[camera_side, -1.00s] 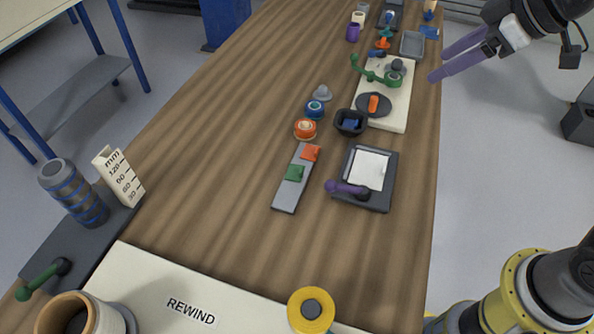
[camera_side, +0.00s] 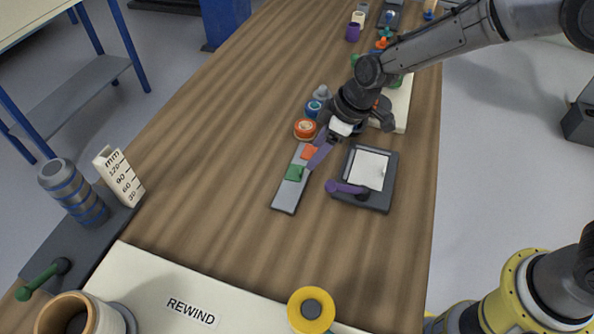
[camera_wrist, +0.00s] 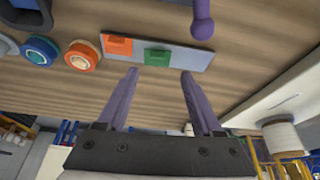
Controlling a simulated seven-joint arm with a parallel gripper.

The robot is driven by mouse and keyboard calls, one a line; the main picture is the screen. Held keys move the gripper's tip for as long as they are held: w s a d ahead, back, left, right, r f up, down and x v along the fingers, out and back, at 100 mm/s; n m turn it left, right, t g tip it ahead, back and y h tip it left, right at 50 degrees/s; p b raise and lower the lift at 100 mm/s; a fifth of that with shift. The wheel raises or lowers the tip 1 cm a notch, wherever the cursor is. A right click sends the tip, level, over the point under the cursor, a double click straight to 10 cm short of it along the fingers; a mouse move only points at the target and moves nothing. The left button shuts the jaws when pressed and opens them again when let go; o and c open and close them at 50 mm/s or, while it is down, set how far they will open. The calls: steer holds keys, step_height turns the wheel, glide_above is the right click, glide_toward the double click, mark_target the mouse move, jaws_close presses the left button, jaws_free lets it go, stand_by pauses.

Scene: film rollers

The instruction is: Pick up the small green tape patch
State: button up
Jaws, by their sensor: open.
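The small green tape patch (camera_side: 293,173) sits on a narrow grey strip (camera_side: 284,196), beside an orange patch (camera_side: 309,153). In the wrist view the green patch (camera_wrist: 157,57) lies ahead of and between the purple fingertips, with the orange patch (camera_wrist: 118,47) to its left. My gripper (camera_side: 318,157) is open and empty. In the side view its fingers overlap the strip's far end near the orange patch. In the wrist view the gripper (camera_wrist: 159,73) stands apart from the green patch. The exact height above the strip is hard to tell.
A dark tray with a white pad (camera_side: 368,168) and a purple handle (camera_side: 345,187) lies right of the strip. Orange (camera_side: 305,128) and blue (camera_side: 313,108) rolls stand just beyond it. A REWIND board (camera_side: 150,290) is in front. The table left of the strip is clear.

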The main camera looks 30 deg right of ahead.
mark_target(302, 169)
steer(key=shift+x, duration=3.8)
steer(key=shift+w+d, duration=0.15)
jaws_close()
